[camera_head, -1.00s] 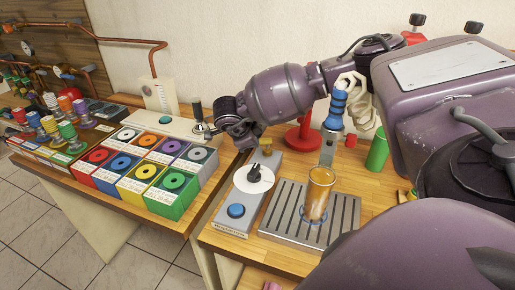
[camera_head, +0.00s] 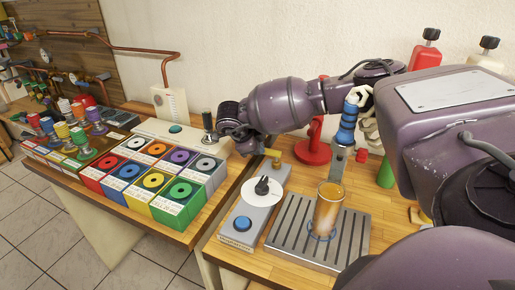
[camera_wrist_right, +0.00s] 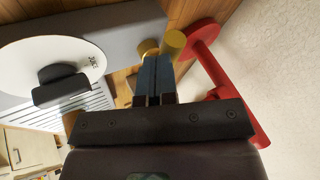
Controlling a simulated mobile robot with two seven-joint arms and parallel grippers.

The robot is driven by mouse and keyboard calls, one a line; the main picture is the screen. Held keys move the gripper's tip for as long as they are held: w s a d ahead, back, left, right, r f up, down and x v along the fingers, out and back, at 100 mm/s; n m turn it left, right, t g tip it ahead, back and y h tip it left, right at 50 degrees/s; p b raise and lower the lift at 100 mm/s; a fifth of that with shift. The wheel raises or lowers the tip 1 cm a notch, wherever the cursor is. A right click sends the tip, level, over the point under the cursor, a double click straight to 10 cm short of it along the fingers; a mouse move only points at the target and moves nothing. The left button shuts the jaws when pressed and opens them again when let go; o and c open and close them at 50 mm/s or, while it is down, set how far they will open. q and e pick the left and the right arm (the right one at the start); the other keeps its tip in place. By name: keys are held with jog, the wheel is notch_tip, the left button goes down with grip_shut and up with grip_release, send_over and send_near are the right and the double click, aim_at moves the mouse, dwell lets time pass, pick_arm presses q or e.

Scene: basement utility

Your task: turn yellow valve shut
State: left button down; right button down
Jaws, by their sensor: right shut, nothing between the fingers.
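The yellow valve (camera_head: 273,154) seems to be the small yellow handle at the back end of a grey box on the wooden bench. In the right wrist view a yellow cylinder (camera_wrist_right: 174,43) and a round yellow knob beside it show just beyond the fingertips. My right gripper (camera_head: 246,147) hangs just left of the valve in the head view, its fingers mostly hidden by its wrist. In the wrist view the blue fingers (camera_wrist_right: 156,63) are shut and empty, with tips close to the yellow parts; contact cannot be told. My left gripper is not in view.
A white dial (camera_head: 263,190) with a black knob and a blue button (camera_head: 242,223) sit on the grey box. A red stand (camera_head: 313,150) is close behind. A glass (camera_head: 327,209) stands on a slatted tray (camera_head: 280,245). Coloured boxes fill the left table.

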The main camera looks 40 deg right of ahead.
jog(key=v, duration=1.1)
dwell(0.4)
